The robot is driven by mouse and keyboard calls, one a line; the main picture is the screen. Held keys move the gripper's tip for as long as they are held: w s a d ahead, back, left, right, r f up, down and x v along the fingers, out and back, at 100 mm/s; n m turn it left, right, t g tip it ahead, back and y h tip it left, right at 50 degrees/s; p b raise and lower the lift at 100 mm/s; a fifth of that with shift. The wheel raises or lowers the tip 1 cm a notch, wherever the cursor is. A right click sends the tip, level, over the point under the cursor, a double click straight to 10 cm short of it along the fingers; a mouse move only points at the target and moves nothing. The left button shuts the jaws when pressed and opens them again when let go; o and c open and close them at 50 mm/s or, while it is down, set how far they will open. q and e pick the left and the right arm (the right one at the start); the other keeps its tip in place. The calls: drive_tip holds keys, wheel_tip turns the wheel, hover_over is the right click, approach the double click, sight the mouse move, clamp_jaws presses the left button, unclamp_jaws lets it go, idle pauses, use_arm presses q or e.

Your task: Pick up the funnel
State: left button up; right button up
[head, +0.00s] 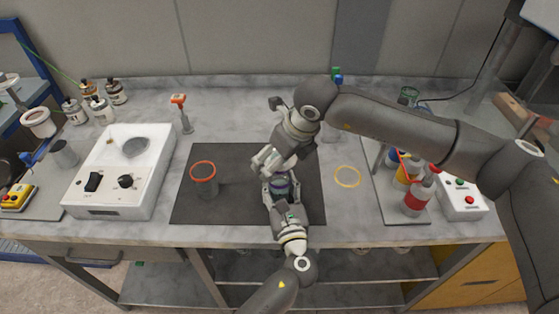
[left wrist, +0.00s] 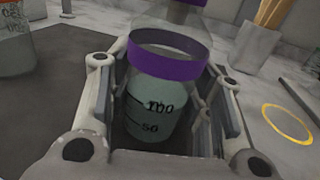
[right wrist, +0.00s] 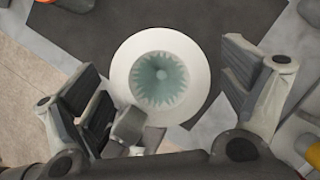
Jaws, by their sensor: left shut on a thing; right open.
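A white round rim with a pale green, fluted-looking hollow (right wrist: 161,82) looks like the funnel seen from above. It lies between the fingers of my open right gripper (right wrist: 162,72) in the right wrist view, with no clear contact. In the head view my right gripper (head: 268,160) is just above my left gripper (head: 281,188), and the funnel is mostly hidden there. My left gripper is shut on a clear bottle (left wrist: 155,112) with a purple band, 50 and 100 marks and greenish contents. The bottle stands over the dark mat.
An orange-rimmed beaker (head: 204,181) stands on the dark mat (head: 240,210), left of the grippers. A white device (head: 115,180) is at left; a red bottle (head: 417,198) and control box (head: 461,194) are at right.

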drive_tip(key=c, duration=1)
use_arm(q)
drive_tip(key=shift+f, duration=0.1)
use_arm(e)
wheel_tip(320, 180, up, 10)
drive_tip(key=shift+r, duration=0.1)
use_arm(q)
drive_tip(key=o, duration=1)
drive_tip(key=shift+o, duration=0.2)
drive_tip(key=s, duration=0.4)
drive_tip(key=s+d, duration=0.1)
drive_tip(key=s, duration=0.2)
drive_tip(key=s+d, duration=0.1)
drive_tip(key=s, duration=0.3)
drive_tip(key=shift+s+d, duration=0.15)
drive_tip(key=shift+s, duration=0.3)
